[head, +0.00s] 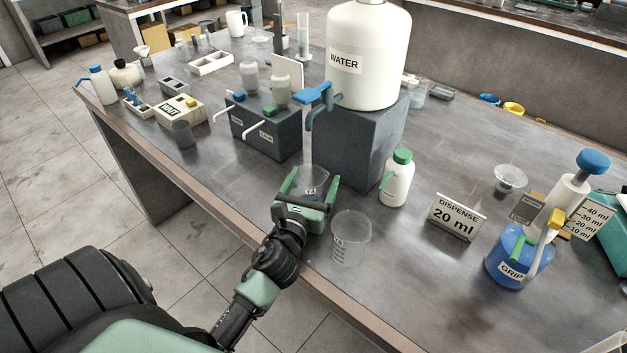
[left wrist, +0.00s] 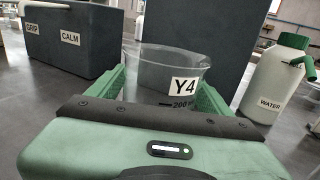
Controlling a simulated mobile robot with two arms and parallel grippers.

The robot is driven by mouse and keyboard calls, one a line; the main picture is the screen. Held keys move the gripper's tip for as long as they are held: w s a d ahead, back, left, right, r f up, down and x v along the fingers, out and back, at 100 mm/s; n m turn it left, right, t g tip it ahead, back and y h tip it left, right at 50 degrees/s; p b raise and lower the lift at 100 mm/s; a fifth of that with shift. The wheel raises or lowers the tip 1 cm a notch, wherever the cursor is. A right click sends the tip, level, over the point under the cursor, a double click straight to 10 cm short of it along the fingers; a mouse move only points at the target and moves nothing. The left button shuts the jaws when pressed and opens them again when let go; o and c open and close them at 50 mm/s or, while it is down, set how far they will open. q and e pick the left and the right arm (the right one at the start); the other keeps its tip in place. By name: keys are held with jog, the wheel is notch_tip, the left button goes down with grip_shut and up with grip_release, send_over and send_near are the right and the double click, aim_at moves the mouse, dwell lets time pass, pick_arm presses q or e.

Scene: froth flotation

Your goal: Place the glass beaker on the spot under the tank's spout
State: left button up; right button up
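A clear glass beaker labelled Y4 (head: 312,178) stands upright between the two green fingers of my left gripper (head: 309,190), in front of the dark block under the water tank. In the left wrist view, the beaker (left wrist: 165,70) has a finger against each side and shows a 200 ml mark; the gripper (left wrist: 165,95) looks shut on it. The white tank (head: 368,60) labelled WATER has a spout (head: 312,118) with a blue lever, above and behind the beaker. The spot under the spout is not clearly visible. My right gripper is not in view.
A second clear beaker (head: 350,240) stands close to the right of my left gripper. A white water bottle (head: 397,180) with a green cap is beside the dark block (head: 350,150). A dark GRIP/CALM box (head: 265,130) stands to the left. The table's front edge runs below my arm.

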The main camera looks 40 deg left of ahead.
pick_arm(q)
jog(key=shift+s+r, duration=0.1)
jog(key=shift+s, duration=0.05)
jog(key=b+v, duration=0.2)
jog(key=v, duration=0.8)
jog(key=shift+s+d+b, duration=0.1)
jog(key=shift+s+b, duration=0.2)
jog(key=shift+s+d+r, duration=0.1)
jog(key=shift+s+d, duration=0.1)
jog(key=shift+s, duration=0.35)
